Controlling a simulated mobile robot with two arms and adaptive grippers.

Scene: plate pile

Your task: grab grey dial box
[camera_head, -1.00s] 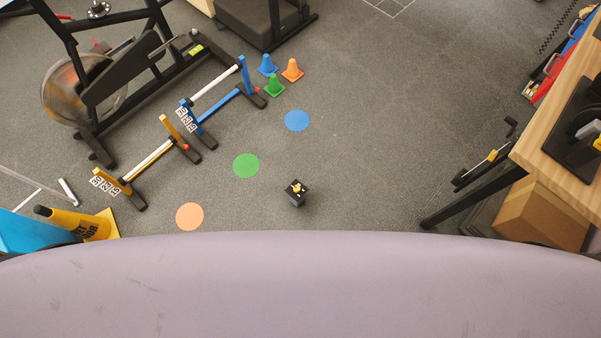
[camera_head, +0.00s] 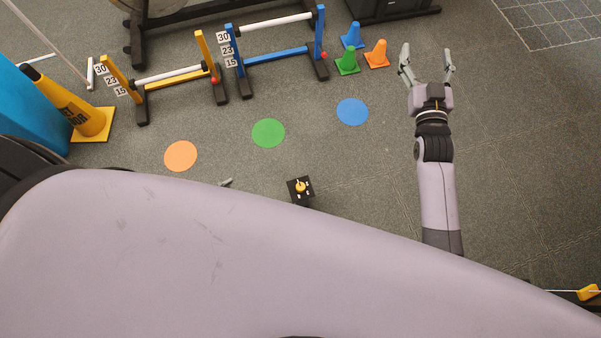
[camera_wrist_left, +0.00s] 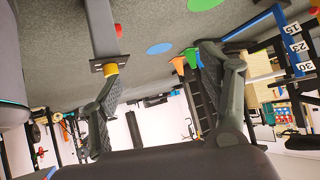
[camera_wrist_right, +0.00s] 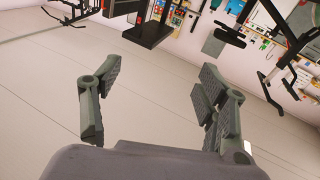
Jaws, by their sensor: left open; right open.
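The grey dial box (camera_head: 301,197) stands on the floor in the head view, with a black top and a yellow dial. In the left wrist view the box (camera_wrist_left: 103,28) appears upside down at upper left, its yellow dial pointing down, close to one finger. My left gripper (camera_wrist_left: 160,85) is open and empty. In the head view only a grey fingertip of it (camera_head: 226,183) shows left of the box; my body hides the rest. My right gripper (camera_head: 427,65) is open and empty, far up and right of the box; its fingers also show in the right wrist view (camera_wrist_right: 148,100).
Orange (camera_head: 181,156), green (camera_head: 268,133) and blue (camera_head: 352,111) floor discs lie beyond the box. Small cones (camera_head: 347,61) and yellow and blue hurdles (camera_head: 276,58) stand further back. A large yellow cone (camera_head: 85,115) is at left. The floor right of the box is clear.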

